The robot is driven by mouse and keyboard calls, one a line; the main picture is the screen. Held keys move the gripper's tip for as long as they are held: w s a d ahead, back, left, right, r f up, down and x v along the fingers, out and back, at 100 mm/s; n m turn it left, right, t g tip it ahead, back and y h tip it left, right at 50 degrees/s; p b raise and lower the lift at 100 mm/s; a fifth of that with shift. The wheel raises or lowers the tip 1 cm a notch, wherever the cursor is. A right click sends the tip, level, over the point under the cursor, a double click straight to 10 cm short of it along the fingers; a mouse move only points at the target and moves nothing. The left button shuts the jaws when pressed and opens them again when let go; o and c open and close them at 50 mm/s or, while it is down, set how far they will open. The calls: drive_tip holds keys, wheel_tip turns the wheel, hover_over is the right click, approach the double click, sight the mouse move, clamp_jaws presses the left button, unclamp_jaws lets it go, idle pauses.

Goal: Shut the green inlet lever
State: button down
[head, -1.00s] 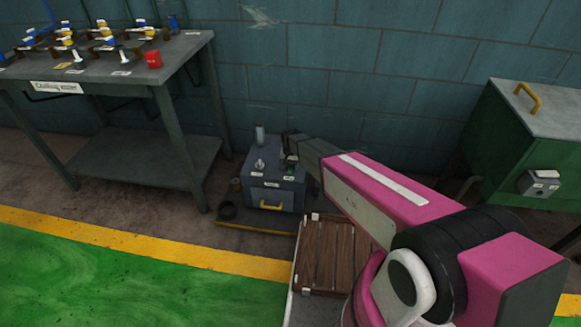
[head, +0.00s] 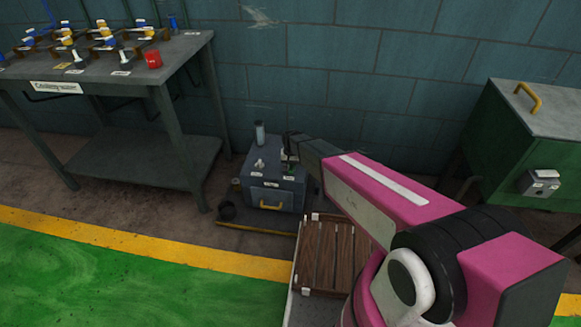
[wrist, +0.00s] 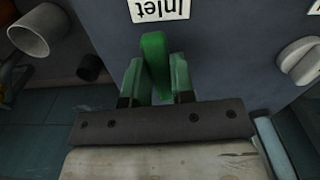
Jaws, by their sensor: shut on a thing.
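The green inlet lever (wrist: 155,62) stands between my gripper's two fingers (wrist: 154,80) in the wrist view, below an upside-down "Inlet" label (wrist: 159,9). My gripper is shut on the lever. The lever is mounted on a grey-blue box (head: 262,194), which stands on the floor by the wall in the head view. My gripper (head: 290,150) is at the box's top right there, and it partly hides the lever.
A pale knob (wrist: 299,61) sits beside the lever on the box. A grey pipe end (wrist: 38,30) is on the other side. A wooden slatted pallet (head: 325,252) lies in front of the box. A workbench (head: 150,172) stands left, a green cabinet (head: 510,150) right.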

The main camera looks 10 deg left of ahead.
drive_tip(key=n, duration=0.2)
drive_tip(key=d+n, duration=0.1)
drive_tip(key=n, duration=0.1)
drive_tip(key=shift+w+d, duration=0.2)
drive_tip(key=n, duration=0.3)
drive_tip(key=w+d+n, duration=0.1)
drive_tip(key=shift+n, duration=0.3)
drive_tip(key=n, duration=0.2)
drive_tip(key=w+d+n, duration=0.1)
drive_tip(key=n, duration=0.1)
drive_tip(key=shift+w+n, duration=0.1)
drive_tip(key=shift+n, duration=0.2)
drive_tip(key=shift+w+n, duration=0.3)
drive_tip(key=shift+n, duration=0.6)
drive_tip(key=shift+w+n, duration=0.25)
drive_tip(key=shift+n, duration=0.65)
drive_tip(key=c, duration=1)
unclamp_jaws()
drive_tip(key=shift+o, duration=0.2)
wheel_tip(320, 180, up, 11)
